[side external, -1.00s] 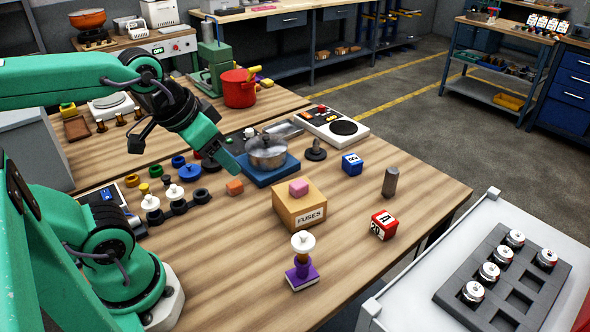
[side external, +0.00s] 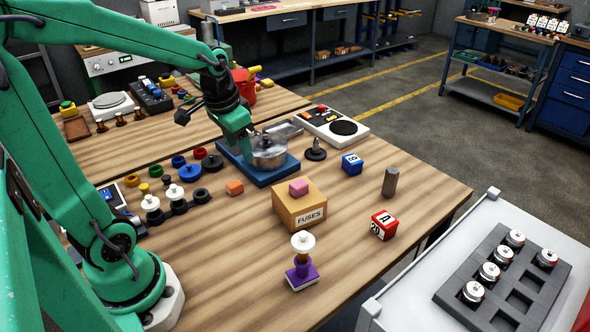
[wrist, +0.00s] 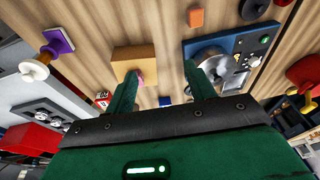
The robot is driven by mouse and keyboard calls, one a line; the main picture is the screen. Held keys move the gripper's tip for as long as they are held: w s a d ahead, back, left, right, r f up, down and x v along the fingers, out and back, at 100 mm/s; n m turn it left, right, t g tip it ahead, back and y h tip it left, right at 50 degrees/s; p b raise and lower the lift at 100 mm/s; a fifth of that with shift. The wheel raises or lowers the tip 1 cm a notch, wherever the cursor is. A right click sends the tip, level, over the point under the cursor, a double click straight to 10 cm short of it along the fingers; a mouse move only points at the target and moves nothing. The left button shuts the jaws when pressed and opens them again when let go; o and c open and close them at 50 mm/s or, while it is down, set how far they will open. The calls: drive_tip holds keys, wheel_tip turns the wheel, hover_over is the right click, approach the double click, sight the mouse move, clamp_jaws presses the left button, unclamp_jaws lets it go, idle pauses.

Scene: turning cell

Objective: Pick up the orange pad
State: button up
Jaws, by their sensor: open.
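In the wrist view the orange pad (wrist: 196,17) shows at the top edge, beyond my fingertips. My gripper (side external: 247,148) is over the blue base with the metal pot, behind the pad and apart from it. In the wrist view my gripper (wrist: 162,75) has its two fingers spread, with nothing held between them. The pot partly hides the fingertips in the side view.
The pot (side external: 269,157) on its blue base (side external: 284,177) stands close to my gripper.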

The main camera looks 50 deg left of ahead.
drive_tip(key=g, duration=0.2)
hover_over(234, 184)
drive_tip(key=shift+h, duration=0.3)
wheel_tip(234, 184, down, 10)
drive_tip(key=shift+w+d+f, duration=0.15)
drive_tip(key=shift+f, duration=0.05)
drive_tip(key=shift+a+f, duration=0.35)
drive_tip(key=shift+f, duration=1.35)
drive_tip(key=shift+f, duration=0.1)
drive_tip(key=shift+d+f, duration=0.15)
drive_tip(key=shift+f, duration=2.35)
drive_tip(key=c, duration=1)
drive_tip(key=shift+c, duration=0.2)
